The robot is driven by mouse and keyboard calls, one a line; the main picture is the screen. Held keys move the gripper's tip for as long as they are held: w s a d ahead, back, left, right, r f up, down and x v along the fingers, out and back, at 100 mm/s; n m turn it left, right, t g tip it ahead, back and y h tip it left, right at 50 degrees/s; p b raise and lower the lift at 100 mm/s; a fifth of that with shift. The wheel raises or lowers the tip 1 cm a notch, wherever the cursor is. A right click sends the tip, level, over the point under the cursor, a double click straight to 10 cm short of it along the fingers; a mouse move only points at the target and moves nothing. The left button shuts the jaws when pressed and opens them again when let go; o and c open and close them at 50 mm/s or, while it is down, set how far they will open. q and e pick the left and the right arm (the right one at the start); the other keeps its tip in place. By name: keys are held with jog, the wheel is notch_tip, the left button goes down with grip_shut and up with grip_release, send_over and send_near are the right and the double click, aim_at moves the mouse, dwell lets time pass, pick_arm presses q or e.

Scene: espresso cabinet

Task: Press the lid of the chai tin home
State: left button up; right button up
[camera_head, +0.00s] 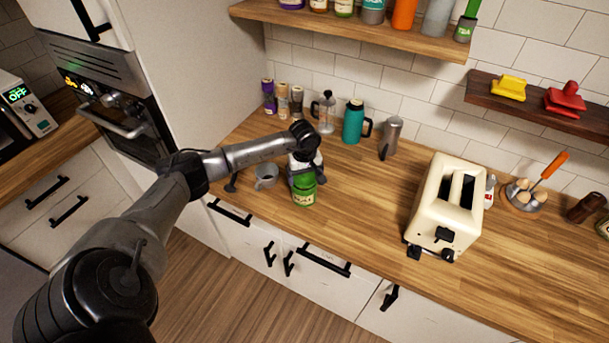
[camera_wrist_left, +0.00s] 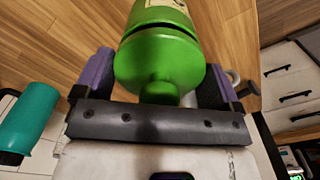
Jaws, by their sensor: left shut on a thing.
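The chai tin (camera_head: 304,198) is green with a pale label and stands upright near the counter's front edge. Its green lid (camera_wrist_left: 160,68), with a round knob, is on top; a dark line shows between lid and tin in the left wrist view. I cannot tell how far down the lid sits. My left gripper (camera_head: 304,176) is above the tin, pointing down, shut on the lid with a purple-grey finger on each side. My right gripper is not in view.
A grey cup (camera_head: 266,177) stands just left of the tin. A teal flask (camera_head: 353,122), French press (camera_head: 324,112) and steel jug (camera_head: 391,138) stand behind. A cream toaster (camera_head: 429,204) is to the right, with clear counter between it and the tin.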

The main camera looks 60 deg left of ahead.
pick_arm(q)
jog(key=shift+a, duration=0.1)
dwell(0.6)
jog(key=o, duration=0.6)
jog(key=shift+r, duration=0.1)
jog(key=shift+r+p, duration=0.75)
jog(key=shift+r, duration=1.05)
jog(key=shift+r+p, duration=0.8)
jog(key=shift+r, duration=0.8)
